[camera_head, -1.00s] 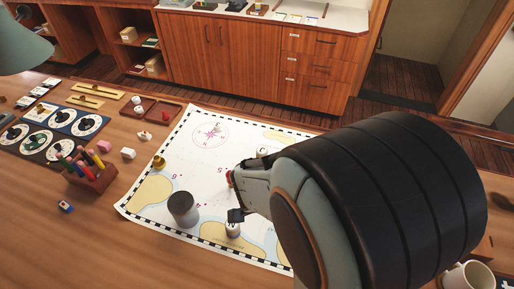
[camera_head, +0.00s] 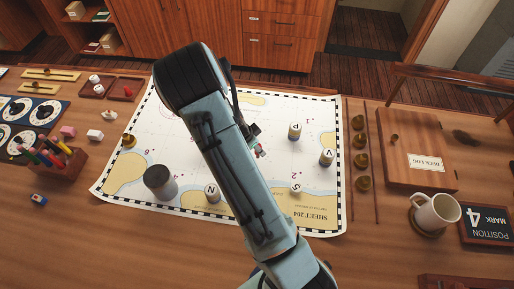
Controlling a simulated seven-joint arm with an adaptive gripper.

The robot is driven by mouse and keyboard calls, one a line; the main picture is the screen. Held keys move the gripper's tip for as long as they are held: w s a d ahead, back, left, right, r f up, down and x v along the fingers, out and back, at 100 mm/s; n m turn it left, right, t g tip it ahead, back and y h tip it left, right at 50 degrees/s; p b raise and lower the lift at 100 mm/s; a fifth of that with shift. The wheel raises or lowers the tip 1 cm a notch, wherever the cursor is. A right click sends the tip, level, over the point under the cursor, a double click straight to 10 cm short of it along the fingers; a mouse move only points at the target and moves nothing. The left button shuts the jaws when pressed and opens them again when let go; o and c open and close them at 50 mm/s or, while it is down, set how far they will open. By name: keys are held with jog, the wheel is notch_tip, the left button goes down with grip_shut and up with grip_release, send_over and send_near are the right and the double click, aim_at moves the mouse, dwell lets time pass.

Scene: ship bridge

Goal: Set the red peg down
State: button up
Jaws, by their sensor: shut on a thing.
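My gripper (camera_head: 255,142) is over the middle of the chart, partly hidden behind my own arm link. A small red piece, the red peg (camera_head: 260,152), shows at its fingertips, and the gripper is shut on it. Whether the peg touches the chart cannot be told. The paper chart (camera_head: 165,120) lies flat on the desk under the gripper. Another small red piece (camera_head: 128,91) lies in a wooden tray at the left.
Lettered white pieces stand on the chart: N (camera_head: 212,192), S (camera_head: 296,187), V (camera_head: 327,157) and another (camera_head: 295,131). A dark grey cylinder (camera_head: 158,182) and a brass piece (camera_head: 128,140) stand at the left. A mug (camera_head: 436,213) stands at the right.

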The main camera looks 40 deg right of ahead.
jog(key=shift+f, duration=0.65)
jog(key=o, duration=0.8)
jog(key=shift+f, duration=0.15)
jog(key=shift+c, duration=0.2)
jog(key=v, duration=1.2)
jog(key=s+a+r+n+y, duration=0.2)
jog(key=s+a+r+n, duration=0.3)
jog(key=s+a+n, duration=0.2)
jog(key=s+a+r+n+y, duration=0.3)
jog(key=s+a+r+n, duration=0.3)
jog(key=s+n, duration=0.6)
jog(key=shift+s+a, duration=0.65)
jog(key=shift+a, duration=0.05)
